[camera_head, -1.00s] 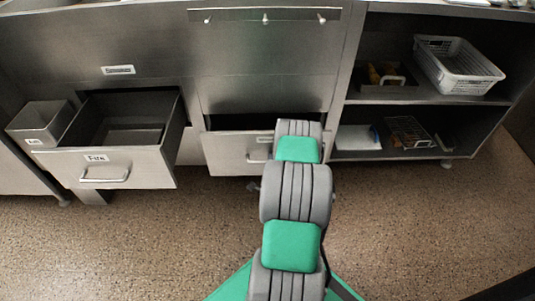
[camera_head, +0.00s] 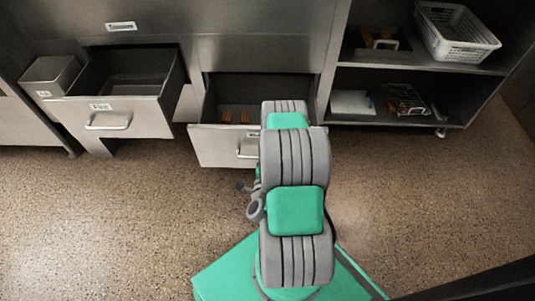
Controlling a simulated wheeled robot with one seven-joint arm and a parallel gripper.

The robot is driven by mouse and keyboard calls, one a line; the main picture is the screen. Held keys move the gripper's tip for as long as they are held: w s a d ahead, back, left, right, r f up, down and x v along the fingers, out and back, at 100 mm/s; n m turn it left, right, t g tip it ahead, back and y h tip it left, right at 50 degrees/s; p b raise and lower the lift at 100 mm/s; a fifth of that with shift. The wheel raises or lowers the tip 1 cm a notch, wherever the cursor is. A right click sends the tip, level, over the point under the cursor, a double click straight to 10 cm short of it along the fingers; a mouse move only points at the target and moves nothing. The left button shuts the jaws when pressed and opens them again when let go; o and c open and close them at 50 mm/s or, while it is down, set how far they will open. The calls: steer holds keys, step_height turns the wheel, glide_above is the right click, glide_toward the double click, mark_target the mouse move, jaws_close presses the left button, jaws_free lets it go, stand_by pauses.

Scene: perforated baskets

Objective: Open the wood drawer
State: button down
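A grey metal drawer (camera_head: 222,147) in the middle of the cabinet stands pulled out, with several orange-brown pieces (camera_head: 236,117) inside near its back. The part of its label that shows is too small to read. Its handle (camera_head: 246,150) is partly hidden by my arm at its right side. My gripper is hidden behind my own arm, so I cannot see its fingers or whether they touch the handle.
Another drawer (camera_head: 107,117) stands open and empty at the left, beside a small grey bin (camera_head: 50,74). The speckled floor (camera_head: 120,220) in front is clear.

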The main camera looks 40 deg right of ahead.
steer(key=shift+s+a, duration=0.1)
steer(key=shift+s, duration=0.05)
steer(key=c, duration=1.4)
jaws_free()
steer(key=shift+a, duration=0.1)
